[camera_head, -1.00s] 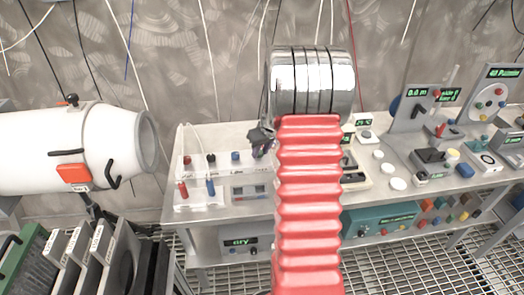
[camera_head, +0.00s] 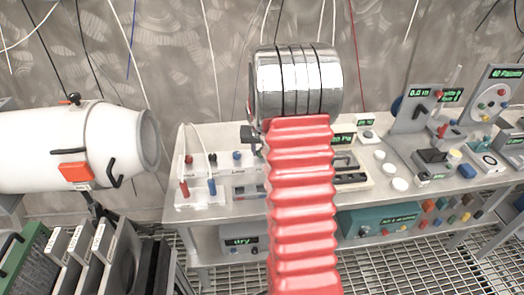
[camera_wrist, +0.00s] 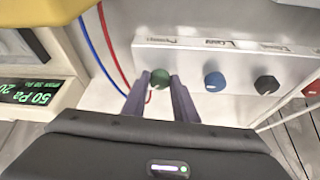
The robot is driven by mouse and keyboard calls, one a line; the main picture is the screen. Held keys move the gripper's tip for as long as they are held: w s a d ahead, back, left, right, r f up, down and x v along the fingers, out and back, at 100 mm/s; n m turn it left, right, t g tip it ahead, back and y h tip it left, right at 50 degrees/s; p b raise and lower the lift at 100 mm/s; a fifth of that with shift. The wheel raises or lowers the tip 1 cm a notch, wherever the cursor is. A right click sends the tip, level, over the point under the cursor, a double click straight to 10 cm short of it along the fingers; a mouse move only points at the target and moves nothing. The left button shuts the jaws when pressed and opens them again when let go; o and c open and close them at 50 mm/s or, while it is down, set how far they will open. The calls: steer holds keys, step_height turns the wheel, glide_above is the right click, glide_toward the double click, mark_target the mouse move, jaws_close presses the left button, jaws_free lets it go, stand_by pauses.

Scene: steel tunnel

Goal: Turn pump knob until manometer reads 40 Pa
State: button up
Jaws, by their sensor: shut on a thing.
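A green round knob (camera_wrist: 160,78) sits on the front of a white panel (camera_wrist: 190,57) in the wrist view. My gripper (camera_wrist: 161,86) has its two dark fingers on either side of this knob and is shut on it. The panel label above it is too blurred to read surely. In the head view my arm hides most of the gripper and the green knob; only a dark part of the gripper shows left of the arm.
A blue knob (camera_wrist: 214,82) and a black knob (camera_wrist: 266,85) stand right of the green one. Blue and red cables (camera_wrist: 112,47) run between display and panel. A white cylinder (camera_head: 70,148) is at left; more instruments fill the bench's right side.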

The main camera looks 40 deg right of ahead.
steer(key=shift+w+m+g+h, duration=0.15)
steer(key=shift+m+g+h, duration=0.4)
steer(key=shift+m, duration=1.45)
steer(key=shift+w+m+g+h, duration=0.15)
steer(key=shift+m+g, duration=0.25)
steer(key=shift+m, duration=0.45)
steer(key=shift+s+m+g+h, duration=0.1)
steer(key=shift+m+g, duration=0.25)
steer(key=shift+m, duration=0.5)
steer(key=o, duration=1.1)
steer(key=shift+c, duration=0.2)
steer(key=shift+w+a, duration=0.1)
steer(key=shift+r, duration=0.1)
steer(key=shift+a+r, duration=0.15)
steer(key=shift+r, duration=0.15)
steer(key=w+v, duration=0.1)
steer(key=v, duration=1.1)
steer(key=shift+s+r, duration=0.4)
steer(key=shift+s, duration=0.15)
